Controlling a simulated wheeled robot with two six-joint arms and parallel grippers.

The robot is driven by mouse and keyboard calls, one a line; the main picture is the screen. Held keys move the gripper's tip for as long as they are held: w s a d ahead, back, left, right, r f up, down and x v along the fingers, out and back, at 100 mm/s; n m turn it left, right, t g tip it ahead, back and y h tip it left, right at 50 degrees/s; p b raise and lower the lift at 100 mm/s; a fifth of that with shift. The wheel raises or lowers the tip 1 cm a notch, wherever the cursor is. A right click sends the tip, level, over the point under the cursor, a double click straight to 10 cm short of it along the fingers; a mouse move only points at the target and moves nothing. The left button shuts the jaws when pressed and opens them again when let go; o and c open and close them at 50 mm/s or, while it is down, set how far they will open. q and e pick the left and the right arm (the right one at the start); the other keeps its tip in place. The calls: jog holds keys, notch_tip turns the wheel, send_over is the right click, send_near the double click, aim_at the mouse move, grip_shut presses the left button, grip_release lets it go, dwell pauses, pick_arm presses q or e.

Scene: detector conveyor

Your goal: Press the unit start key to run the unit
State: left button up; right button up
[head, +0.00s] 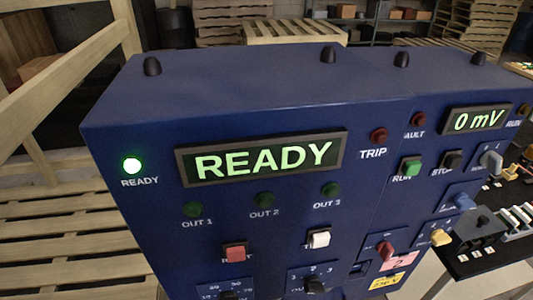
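A blue unit cabinet fills the middle of the head view. On its right part, a green key (411,166) labelled RUN sits beside a black key (452,160) labelled STOP. Neither is covered. No key with the full words "unit start" is readable. The large display (262,158) reads READY in green, and the small display (478,120) reads 0 mV. The READY lamp (132,165) glows green. The TRIP lamp (379,135) and FAULT lamp (419,118) look dark red. Neither of my grippers is in view.
A red button (235,253), a white button (319,239) and several knobs sit lower on the panel. OUT lamps look unlit. A black table (470,263) with parts stands at right. Wooden pallets (70,240) lie at left, with a railing above.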

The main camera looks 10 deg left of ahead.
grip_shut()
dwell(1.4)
